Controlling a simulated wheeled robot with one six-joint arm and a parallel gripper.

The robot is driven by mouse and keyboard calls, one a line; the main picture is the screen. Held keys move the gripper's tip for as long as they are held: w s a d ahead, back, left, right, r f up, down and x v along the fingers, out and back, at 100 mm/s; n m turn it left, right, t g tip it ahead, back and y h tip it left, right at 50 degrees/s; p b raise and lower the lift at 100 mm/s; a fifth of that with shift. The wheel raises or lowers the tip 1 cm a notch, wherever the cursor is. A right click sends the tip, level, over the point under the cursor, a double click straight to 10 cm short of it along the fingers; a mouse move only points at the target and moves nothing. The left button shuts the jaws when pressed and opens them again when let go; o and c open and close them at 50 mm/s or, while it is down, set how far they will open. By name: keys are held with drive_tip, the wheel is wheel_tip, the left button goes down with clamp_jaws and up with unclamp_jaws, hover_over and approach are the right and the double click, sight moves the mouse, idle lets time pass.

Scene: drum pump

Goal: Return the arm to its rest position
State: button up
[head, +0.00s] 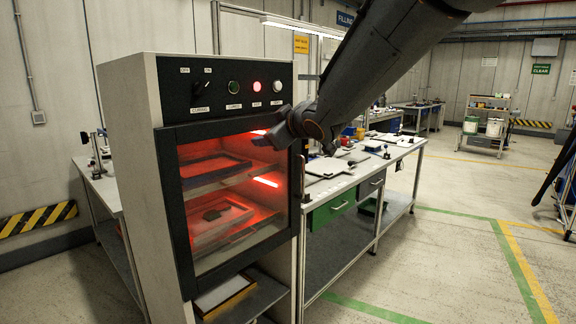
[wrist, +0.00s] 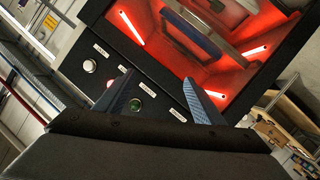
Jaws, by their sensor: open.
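My arm (head: 385,55) reaches in from the upper right in the head view, and its wrist end is in front of the curing cabinet (head: 128,150). My gripper shows in the wrist view with two blue fingers (wrist: 160,98) spread apart and nothing between them. The fingers point toward the cabinet's control panel, by the green button (wrist: 136,104). Whether they touch the cabinet cannot be told. In the head view my wrist hides part of the cabinet's upper right front, and the fingertips are hard to make out.
The cabinet glows red inside, with trays on two shelves (head: 222,222). A shelf cart (head: 484,125) stands farther back. The floor (head: 450,265) at the right is clear.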

drive_tip(key=s+d+f+m+g+h, duration=0.25)
drive_tip(key=s+d+f+m, duration=0.2)
drive_tip(key=d+f, duration=0.55)
drive_tip(key=s+d+f+m+g+h, duration=0.2)
drive_tip(key=s+d+f+m+h, duration=0.15)
drive_tip(key=s+d+f, duration=0.45)
drive_tip(key=s+d+f+m+g+h, duration=0.1)
drive_tip(key=s+d+f+m+g, duration=0.1)
drive_tip(key=s+f, duration=0.4)
drive_tip(key=s+d+f+m+g, duration=0.2)
drive_tip(key=s+d+f+g, duration=0.3)
drive_tip(key=s, duration=1)
wheel_tip(320, 180, down, 3)
drive_tip(key=shift+d+r+m+h, duration=0.2)
drive_tip(key=shift+d+m+h, duration=0.2)
drive_tip(key=shift+d, duration=0.65)
